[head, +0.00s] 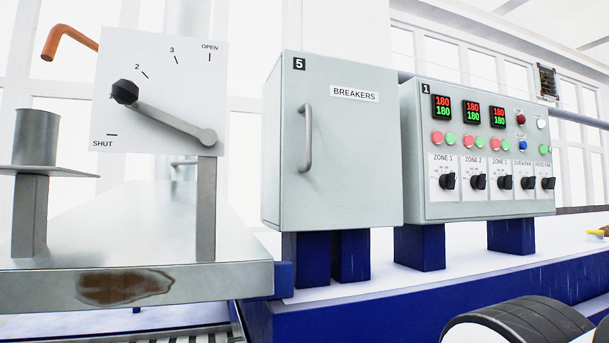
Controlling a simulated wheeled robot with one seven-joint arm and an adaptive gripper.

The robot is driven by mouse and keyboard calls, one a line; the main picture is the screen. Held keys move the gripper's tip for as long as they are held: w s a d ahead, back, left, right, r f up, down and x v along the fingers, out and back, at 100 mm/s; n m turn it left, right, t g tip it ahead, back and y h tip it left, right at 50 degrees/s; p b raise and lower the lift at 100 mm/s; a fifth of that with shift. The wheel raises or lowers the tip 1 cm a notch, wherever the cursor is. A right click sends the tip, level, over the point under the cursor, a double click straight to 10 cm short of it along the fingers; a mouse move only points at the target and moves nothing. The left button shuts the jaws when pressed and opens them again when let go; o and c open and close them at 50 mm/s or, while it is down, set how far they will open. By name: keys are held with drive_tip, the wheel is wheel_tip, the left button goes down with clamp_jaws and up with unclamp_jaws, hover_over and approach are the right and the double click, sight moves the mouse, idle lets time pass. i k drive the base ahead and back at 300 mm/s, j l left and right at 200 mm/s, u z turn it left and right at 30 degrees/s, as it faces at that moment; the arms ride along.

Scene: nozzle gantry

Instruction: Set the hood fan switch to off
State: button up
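The hood fan switch (548,183) is a small black knob on a white plate. It is the rightmost in the row of switches on the grey control panel marked 1 (480,210) in the head view. Its label reads as hood fan, but the position marks around it are too small to read, so I cannot tell its setting. The oven fan switch (528,183) sits just left of it, and three zone switches (477,181) are further left. My gripper is not in view. A rounded white and black part of my own arm shows at the bottom right, below the panel and apart from it.
A closed grey breakers cabinet (333,185) with a handle stands left of the panel. Further left are a lever plate (160,65) marked from shut to open and a stained metal table (190,230). Blue supports (420,248) carry the boxes. Space before the panel looks clear.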

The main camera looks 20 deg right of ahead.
sight(549, 183)
drive_tip(key=z, duration=1.6)
